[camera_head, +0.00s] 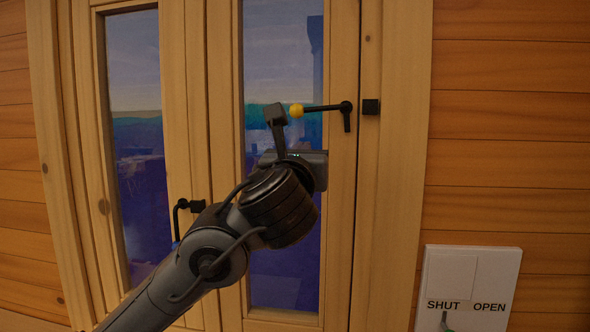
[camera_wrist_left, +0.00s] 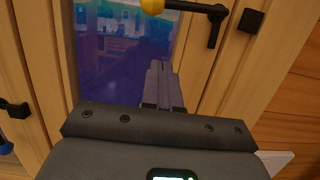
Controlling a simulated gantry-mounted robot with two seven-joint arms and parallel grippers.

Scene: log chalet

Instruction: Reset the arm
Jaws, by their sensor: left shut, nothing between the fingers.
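My left arm (camera_head: 200,260) reaches up from the bottom left in the head view. Its gripper (camera_head: 276,116) is up in front of the right window pane, just left of a yellow knob (camera_head: 296,110). In the left wrist view the two fingers (camera_wrist_left: 164,84) lie together, with nothing between them. The yellow knob (camera_wrist_left: 152,5) shows at the top edge there, beyond and apart from the fingertips. My right gripper shows in neither view.
The knob ends a black window handle (camera_head: 325,107) beside a black block (camera_head: 371,107) on the frame. Another black handle (camera_head: 186,206) sits lower left, partly behind my arm. A white panel marked SHUT and OPEN (camera_head: 488,265) is at lower right, by log wall.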

